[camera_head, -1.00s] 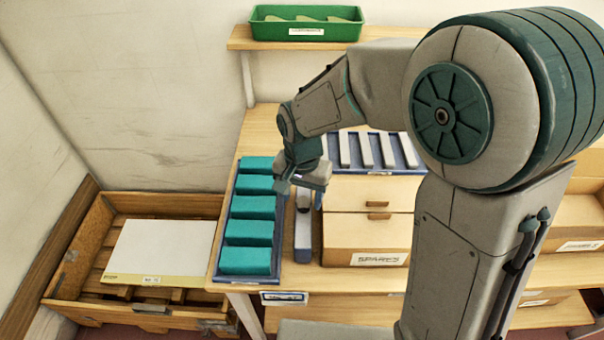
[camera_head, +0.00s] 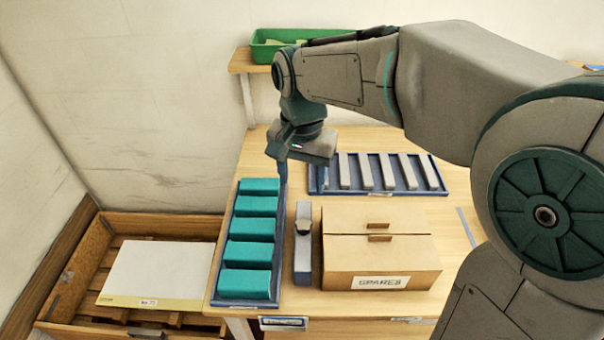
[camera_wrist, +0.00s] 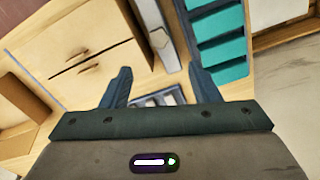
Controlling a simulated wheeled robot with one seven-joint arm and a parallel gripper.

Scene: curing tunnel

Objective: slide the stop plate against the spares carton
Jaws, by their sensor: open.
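The stop plate (camera_head: 303,262), a narrow grey bar with a dark knob on top, lies on the table between the tray of teal blocks and the spares carton. The spares carton (camera_head: 381,282) is a closed brown box with a SPARES label, right of the plate. A narrow gap shows between plate and carton. My gripper (camera_head: 303,172) is open and empty, above the table beyond the plate's far end. In the wrist view, my gripper (camera_wrist: 162,80) has its fingers apart, with the stop plate (camera_wrist: 153,30) ahead and the carton (camera_wrist: 75,50) at left.
A blue tray of teal blocks (camera_head: 226,283) stands close left of the plate. A blue tray of grey bars (camera_head: 442,190) lies behind the carton. A green bin (camera_head: 262,52) is on the back shelf. A wooden crate (camera_head: 60,262) stands left of the table.

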